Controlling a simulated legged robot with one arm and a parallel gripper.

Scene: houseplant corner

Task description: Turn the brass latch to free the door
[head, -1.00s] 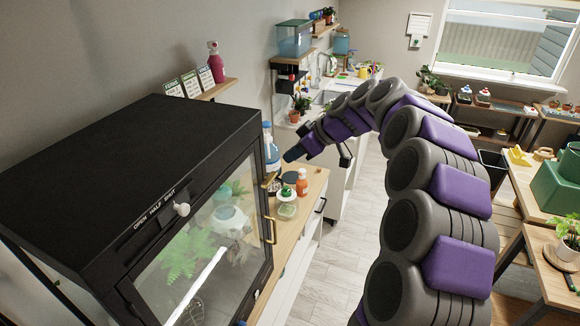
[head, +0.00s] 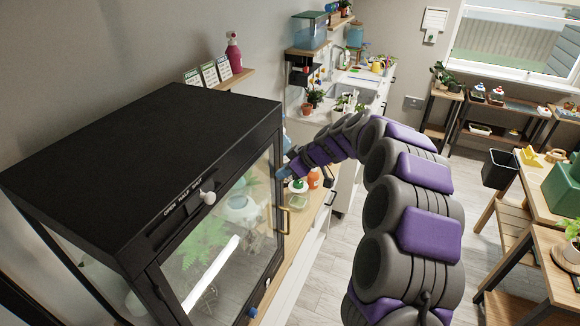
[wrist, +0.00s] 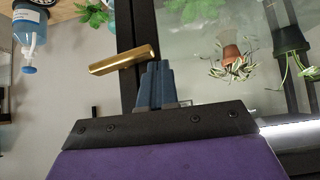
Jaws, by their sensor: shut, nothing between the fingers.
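The black cabinet (head: 140,150) with a glass door (head: 225,235) stands at the left in the head view, and its door looks closed. The brass latch (wrist: 123,60) is a short bar by the dark door frame in the wrist view, tilted slightly. In the head view my gripper seems to hide it. My gripper (head: 281,173) is at the door's right edge, near its upper part. In the wrist view the blue fingers of my gripper (wrist: 156,68) are together and empty, just beside the latch's end. I cannot tell whether they touch it.
A brass door handle (head: 285,220) is below my gripper. A blue pump bottle (wrist: 29,50) shows in the wrist view. The floor (head: 330,262) to the right is clear.

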